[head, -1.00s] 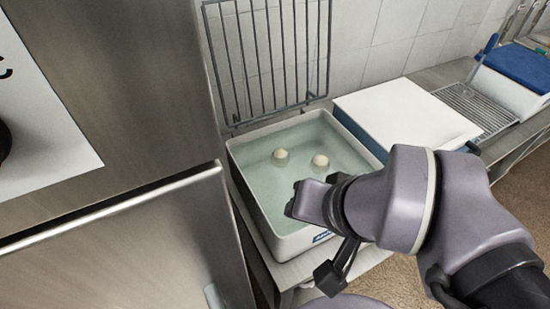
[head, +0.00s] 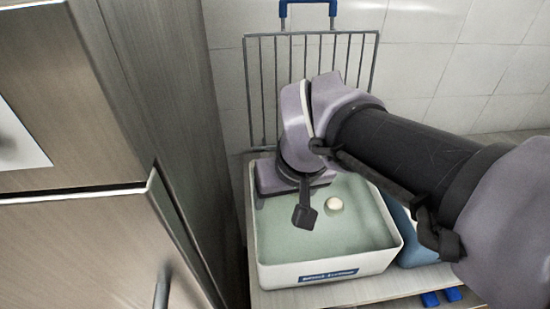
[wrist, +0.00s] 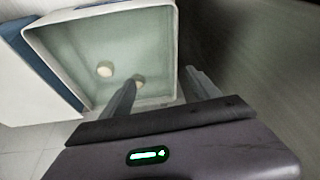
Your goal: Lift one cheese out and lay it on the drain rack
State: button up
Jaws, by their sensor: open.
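A white tub (head: 262,262) of cloudy greenish liquid stands on a counter; its rim also shows in the wrist view (wrist: 60,22). One pale round cheese (head: 334,204) shows in it in the head view. The wrist view shows two, one cheese (wrist: 104,69) farther left and another cheese (wrist: 138,80) by the left fingertip. My gripper (wrist: 160,78) is open and empty, its fingers pointing over the tub. In the head view my wrist hides the fingers and the tub's left back part. I cannot tell the fingertips' height above the liquid. No flat drain rack shows now.
A wire rack (head: 374,62) stands upright behind the tub against the tiled wall, with a blue handle (head: 307,3) above it. A steel cabinet (head: 90,240) is close on the left. A blue-sided box (head: 415,250) stands right of the tub.

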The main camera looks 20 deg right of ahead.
jog(key=w+d+f+n+g+h+p, duration=0.1)
jog(key=w+d+f+n+h+p, duration=0.15)
jog(key=w, duration=0.45)
jog(key=w+d+f+n+g+h+p, duration=0.1)
jog(key=w+d+n+p, duration=0.1)
jog(key=w+n, duration=0.35)
jog(key=shift+m+g+y, duration=0.25)
jog(key=shift+m+g, duration=0.05)
jog(key=shift+m, duration=0.6)
jog(key=b+x, duration=0.1)
jog(key=x, duration=0.3)
jog(key=b+x, duration=0.2)
jog(key=x, duration=0.2)
jog(key=w+b+x, duration=0.1)
jog(key=b+x, duration=0.1)
jog(key=x, duration=0.2)
jog(key=shift+w+d, duration=0.15)
jog(key=shift+d, duration=0.2)
jog(key=b+x, duration=0.1)
jog(key=x, duration=0.1)
jog(key=b+x, duration=0.1)
jog(key=x, duration=0.1)
jog(key=b+x, duration=0.1)
jog(key=x, duration=0.1)
jog(key=shift+d+r, duration=0.15)
jog(key=shift+d, duration=0.25)
jog(key=shift+r, duration=0.1)
jog(key=shift+c, duration=1.3)
jog(key=c, duration=1.2)
